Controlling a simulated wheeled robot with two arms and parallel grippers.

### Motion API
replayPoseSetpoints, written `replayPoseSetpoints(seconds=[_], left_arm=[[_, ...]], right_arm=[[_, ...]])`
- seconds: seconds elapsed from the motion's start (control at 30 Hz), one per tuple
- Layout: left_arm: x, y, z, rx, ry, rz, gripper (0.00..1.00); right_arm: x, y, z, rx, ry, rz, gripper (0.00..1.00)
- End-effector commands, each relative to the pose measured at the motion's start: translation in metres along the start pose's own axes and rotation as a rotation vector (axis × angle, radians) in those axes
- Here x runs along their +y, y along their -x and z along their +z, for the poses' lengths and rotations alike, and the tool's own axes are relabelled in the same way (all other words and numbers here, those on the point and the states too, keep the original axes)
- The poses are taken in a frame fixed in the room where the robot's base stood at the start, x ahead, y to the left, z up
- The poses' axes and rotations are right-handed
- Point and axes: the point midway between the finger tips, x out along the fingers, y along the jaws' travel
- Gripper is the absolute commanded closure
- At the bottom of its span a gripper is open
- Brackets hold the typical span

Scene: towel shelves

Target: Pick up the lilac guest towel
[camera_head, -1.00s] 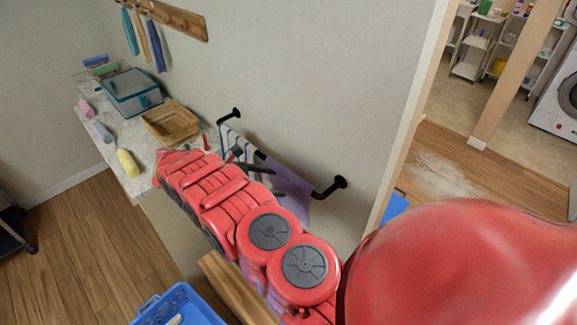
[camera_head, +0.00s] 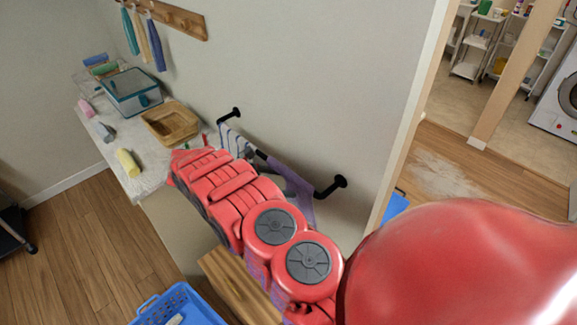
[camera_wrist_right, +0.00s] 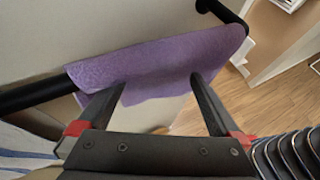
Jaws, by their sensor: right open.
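The lilac guest towel (camera_wrist_right: 160,60) hangs over a black wall rail in the right wrist view. In the head view a strip of it (camera_head: 303,207) shows near the rail's right end, partly hidden by my right arm. My right gripper (camera_wrist_right: 158,82) is open, with its two dark fingers apart and pointing at the towel. The fingertips overlap the towel in that view; I cannot tell whether they touch it. Nothing is held between them. My left gripper is not in view.
The black rail (camera_head: 328,191) also carries a striped towel (camera_head: 229,139), left of the lilac one. A blue crate (camera_head: 180,308) is below.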

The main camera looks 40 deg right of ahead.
Motion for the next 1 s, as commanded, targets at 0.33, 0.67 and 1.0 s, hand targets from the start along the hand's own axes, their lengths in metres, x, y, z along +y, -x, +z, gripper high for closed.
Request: replayPoseSetpoints(seconds=[0.33, 0.67, 1.0], left_arm=[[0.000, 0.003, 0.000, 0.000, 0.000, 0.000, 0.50], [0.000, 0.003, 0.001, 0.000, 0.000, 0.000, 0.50], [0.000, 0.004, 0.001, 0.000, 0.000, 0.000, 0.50]], right_arm=[[0.001, -0.014, 0.000, 0.001, -0.001, 0.001, 0.00], [0.001, -0.021, 0.000, 0.001, -0.002, 0.002, 0.00], [0.001, -0.021, 0.000, 0.001, -0.001, 0.002, 0.20]])
